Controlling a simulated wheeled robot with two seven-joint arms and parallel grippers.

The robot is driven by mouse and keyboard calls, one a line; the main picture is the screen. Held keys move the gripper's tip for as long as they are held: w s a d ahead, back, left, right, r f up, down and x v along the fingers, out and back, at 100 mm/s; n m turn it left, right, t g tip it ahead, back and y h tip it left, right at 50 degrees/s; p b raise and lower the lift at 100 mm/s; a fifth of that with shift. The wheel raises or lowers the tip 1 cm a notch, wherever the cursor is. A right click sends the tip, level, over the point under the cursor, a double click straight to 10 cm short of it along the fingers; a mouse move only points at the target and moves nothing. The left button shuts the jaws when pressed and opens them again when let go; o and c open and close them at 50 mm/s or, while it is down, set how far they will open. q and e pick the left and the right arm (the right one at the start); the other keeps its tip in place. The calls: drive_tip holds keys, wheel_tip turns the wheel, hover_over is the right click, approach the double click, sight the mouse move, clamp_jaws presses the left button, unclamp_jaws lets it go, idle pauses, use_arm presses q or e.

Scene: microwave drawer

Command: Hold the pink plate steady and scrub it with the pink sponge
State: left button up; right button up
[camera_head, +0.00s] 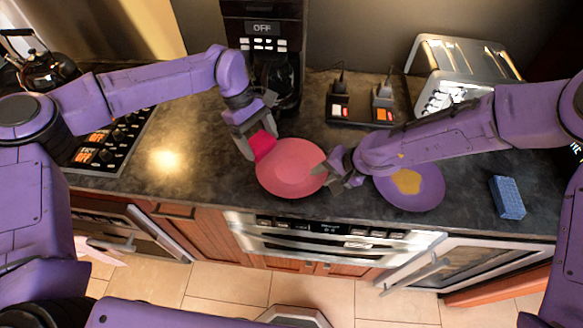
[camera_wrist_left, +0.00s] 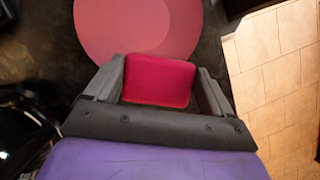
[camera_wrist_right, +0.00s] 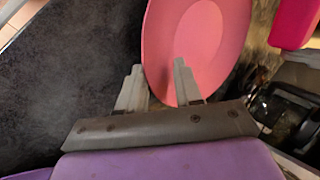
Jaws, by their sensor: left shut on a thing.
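The pink plate (camera_head: 292,172) lies on the dark counter in the middle of the head view. My left gripper (camera_head: 256,143) is shut on the pink sponge (camera_head: 263,145), at the plate's upper-left edge. The left wrist view shows the sponge (camera_wrist_left: 158,80) between both fingers, with the plate (camera_wrist_left: 135,25) just beyond it. I cannot tell whether the sponge touches the plate. My right gripper (camera_head: 335,178) is at the plate's right edge. In the right wrist view its fingers (camera_wrist_right: 158,80) stand apart, one over the plate (camera_wrist_right: 205,45) and one beside its rim.
A purple plate (camera_head: 425,193) with a yellow patch lies to the right, partly under my right arm. A blue block-like object (camera_head: 508,198) stands farther right. A coffee maker (camera_head: 265,45), a toaster (camera_head: 455,70) and a stovetop (camera_head: 110,140) surround the workspace. The counter's front edge is close to the plate.

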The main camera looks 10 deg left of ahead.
drive_tip(key=shift+d+f, duration=0.15)
drive_tip(key=shift+f, duration=0.05)
drive_tip(key=v, duration=1.2)
drive_tip(key=shift+r, duration=0.2)
use_arm(q)
drive_tip(key=shift+w+d, duration=0.1)
use_arm(e)
drive_tip(key=shift+w, duration=0.1)
use_arm(q)
drive_tip(key=shift+f, duration=0.1)
use_arm(e)
drive_tip(key=shift+a, duration=0.25)
